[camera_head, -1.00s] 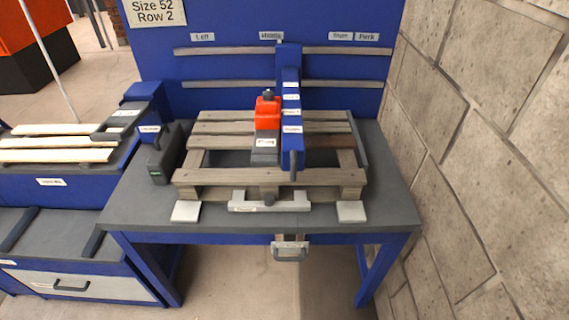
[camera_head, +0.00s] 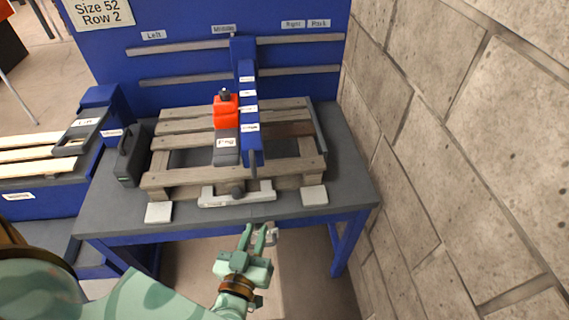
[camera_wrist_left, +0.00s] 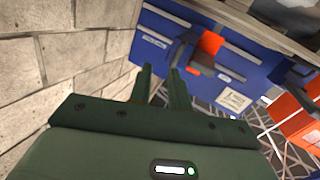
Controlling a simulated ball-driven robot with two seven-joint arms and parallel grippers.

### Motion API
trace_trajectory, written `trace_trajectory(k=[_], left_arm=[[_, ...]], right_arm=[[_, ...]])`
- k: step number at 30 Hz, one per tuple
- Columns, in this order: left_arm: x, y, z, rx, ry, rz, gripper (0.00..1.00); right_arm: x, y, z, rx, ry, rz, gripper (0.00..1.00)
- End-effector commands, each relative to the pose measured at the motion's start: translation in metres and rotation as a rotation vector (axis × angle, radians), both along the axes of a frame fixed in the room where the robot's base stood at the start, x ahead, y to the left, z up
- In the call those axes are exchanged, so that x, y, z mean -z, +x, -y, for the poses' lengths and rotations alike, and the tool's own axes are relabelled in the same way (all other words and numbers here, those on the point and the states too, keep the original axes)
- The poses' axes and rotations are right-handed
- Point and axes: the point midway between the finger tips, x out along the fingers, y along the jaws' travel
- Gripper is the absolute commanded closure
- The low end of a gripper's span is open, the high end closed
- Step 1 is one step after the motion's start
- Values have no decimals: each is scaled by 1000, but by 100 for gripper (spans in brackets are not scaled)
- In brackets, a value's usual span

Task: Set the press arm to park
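The press arm (camera_head: 247,105) is a blue upright beam with small labels, hung on two grey rails at the back panel, with a grey handle (camera_head: 254,165) at its near lower end. It stands just right of the "Middle" label (camera_head: 223,29), left of the "Right" label (camera_head: 292,24) and the "Park" label (camera_head: 318,23). A red block on a grey base (camera_head: 226,112) sits against its left side. My left gripper (camera_head: 256,230) is empty, its fingers apart, in front of the table's front edge, below the handle. My right gripper is not in view.
A wooden pallet (camera_head: 170,180) lies on the grey table (camera_head: 347,180) under the press arm. A grey clamp bar (camera_head: 215,201) is at its front. A dark box (camera_head: 128,160) stands left. A stone wall (camera_head: 450,150) is close on the right.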

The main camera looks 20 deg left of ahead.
Motion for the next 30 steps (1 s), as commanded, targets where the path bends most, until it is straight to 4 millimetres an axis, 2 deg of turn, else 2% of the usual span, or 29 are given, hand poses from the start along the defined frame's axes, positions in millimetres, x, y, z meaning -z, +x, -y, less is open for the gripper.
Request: trace_trajectory(k=[1, 3, 7, 11, 14, 24, 30], left_arm=[[-16, 2, -11, -62, 10, 30, 81], [-24, 1, -24, -131, 45, 30, 81], [-23, 0, -32, -172, 126, 6, 81], [-23, 11, -36, -169, 150, 2, 81], [-24, 29, -42, -171, 148, 5, 81], [-23, 109, -72, -169, 149, 3, 81], [-22, 140, -83, -167, 150, 1, 81]], right_arm=[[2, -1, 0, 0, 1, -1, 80], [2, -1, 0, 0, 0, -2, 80], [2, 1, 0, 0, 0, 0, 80], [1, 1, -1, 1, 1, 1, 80], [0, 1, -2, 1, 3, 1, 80], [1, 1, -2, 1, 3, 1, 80], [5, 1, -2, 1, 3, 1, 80]])
